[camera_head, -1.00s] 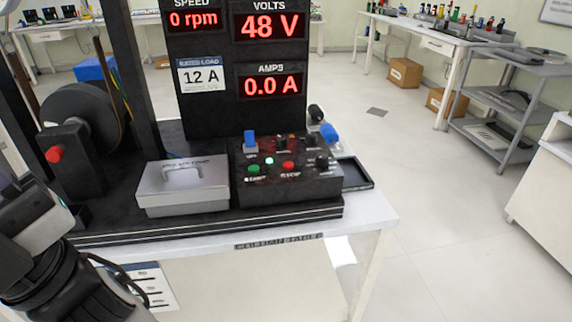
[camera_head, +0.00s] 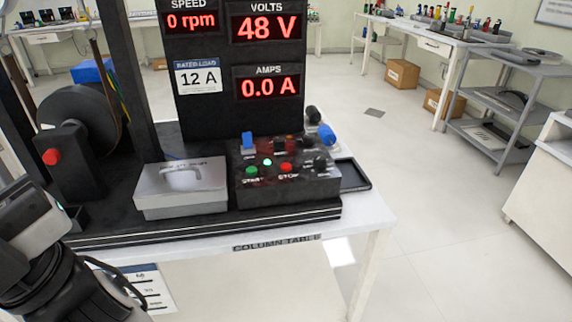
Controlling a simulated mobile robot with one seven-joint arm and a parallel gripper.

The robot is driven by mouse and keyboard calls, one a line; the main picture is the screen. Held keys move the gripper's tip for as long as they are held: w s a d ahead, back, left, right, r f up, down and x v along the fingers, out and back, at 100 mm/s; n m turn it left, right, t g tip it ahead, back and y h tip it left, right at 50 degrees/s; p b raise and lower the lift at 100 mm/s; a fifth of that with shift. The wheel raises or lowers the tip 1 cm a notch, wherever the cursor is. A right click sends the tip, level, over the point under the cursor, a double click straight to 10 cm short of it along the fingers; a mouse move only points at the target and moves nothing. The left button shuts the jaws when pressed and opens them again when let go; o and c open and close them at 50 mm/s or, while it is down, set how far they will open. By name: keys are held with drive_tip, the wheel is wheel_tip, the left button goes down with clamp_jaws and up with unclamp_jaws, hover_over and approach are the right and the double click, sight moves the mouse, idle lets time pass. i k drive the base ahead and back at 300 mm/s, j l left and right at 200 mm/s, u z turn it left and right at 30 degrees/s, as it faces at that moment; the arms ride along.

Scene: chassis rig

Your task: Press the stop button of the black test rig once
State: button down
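The black test rig (camera_head: 190,130) stands on the white table. Its control box (camera_head: 300,190) sits at the right front of the rig. The red stop button (camera_head: 287,168) is on the sloped top of the box, above a white label that seems to read STOP. A green button (camera_head: 251,171) is to its left, and a small lit green lamp (camera_head: 267,161) is between and above them. The display panel (camera_head: 240,118) reads 0 rpm, 48 V and 0.0 A. My arm shows at the lower left, apart from the box. My gripper's fingertips are not visible.
A grey lidded metal box (camera_head: 181,190) with a handle stands directly left of the control box. A blue knob or switch (camera_head: 247,140) rises at the box's back left. A black tray (camera_head: 352,176) lies to its right. Another red knob (camera_head: 51,157) is on the left housing.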

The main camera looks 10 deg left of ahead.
sight(286, 166)
drive_tip(key=i+l, duration=0.2)
drive_tip(key=l, duration=0.2)
drive_tip(key=i+l, duration=0.25)
drive_tip(key=l, duration=0.15)
drive_tip(key=i+l, duration=0.2)
drive_tip(key=l, duration=0.2)
drive_tip(key=i+l, duration=0.2)
drive_tip(key=l, duration=0.2)
drive_tip(key=u, duration=1.2)
